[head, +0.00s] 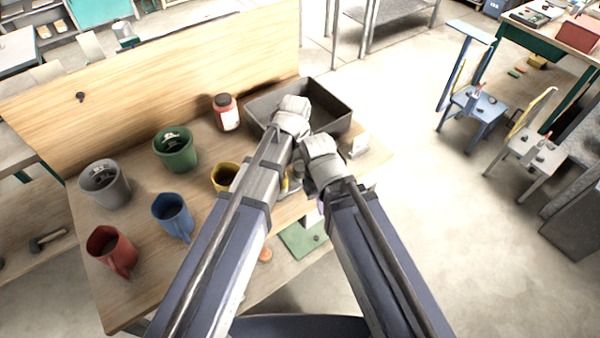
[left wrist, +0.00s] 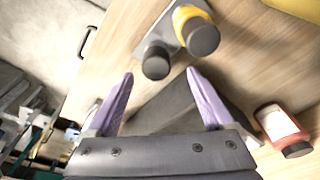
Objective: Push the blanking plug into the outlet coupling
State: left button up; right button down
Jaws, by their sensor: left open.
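In the left wrist view a grey metal plate (left wrist: 170,22) bears two upright round fittings side by side. One is a dark grey fitting (left wrist: 156,60); the other is a yellow-bodied fitting (left wrist: 190,20) with a dark round end. I cannot tell which is the outlet coupling or whether either dark end is the blanking plug. My left gripper (left wrist: 160,73) is open, its purple fingers apart and nothing seen held, with the dark fitting just beyond the gap. In the head view my arms mostly hide the fittings. My right gripper's fingers are hidden below its wrist there.
A dark open tray (head: 345,128) stands behind my wrists, with a red bottle (head: 226,112) to its left. Green (head: 175,150), grey (head: 105,184), blue (head: 173,217), red (head: 110,250) and yellow (head: 224,177) cups stand left of my arms. A wooden back panel (head: 150,90) edges the bench.

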aim_at(300, 166)
pick_arm(q)
jog(key=f+b, duration=0.4)
jog(key=f, duration=0.1)
jog(key=shift+w+d+b, duration=0.25)
jog(key=shift+d+b, duration=0.05)
jog(key=shift+b, duration=0.05)
jog(key=shift+r, duration=0.1)
jog(key=shift+c, duration=0.5)
grip_shut()
